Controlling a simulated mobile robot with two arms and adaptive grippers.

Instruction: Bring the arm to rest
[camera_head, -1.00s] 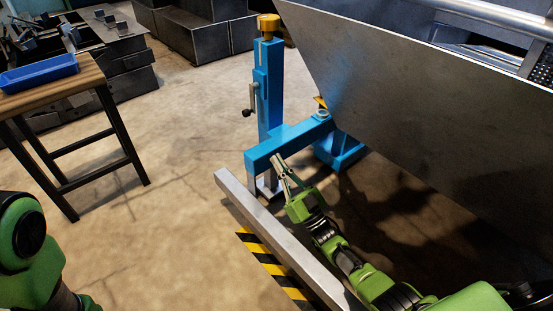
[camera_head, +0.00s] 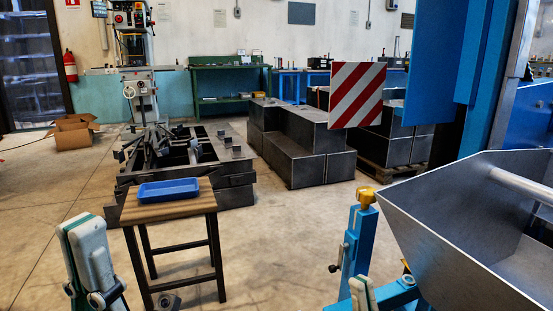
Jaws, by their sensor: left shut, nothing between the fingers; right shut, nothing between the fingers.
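My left gripper (camera_head: 85,232) is at the bottom left of the head view, its pale, green-edged fingers upright, shut and empty. It appears in front of the floor, left of a small wooden-topped table (camera_head: 170,207). My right gripper (camera_head: 362,290) shows only as a pale fingertip at the bottom edge, in front of the blue stand (camera_head: 358,245) with a yellow knob. It is shut with nothing visible in it. The rest of the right arm is out of frame.
A blue tray (camera_head: 168,189) lies on the small table. A large grey metal hopper (camera_head: 440,235) fills the lower right, close to the blue stand. Dark steel blocks (camera_head: 300,150) stand farther back. The floor (camera_head: 270,250) between table and stand is clear.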

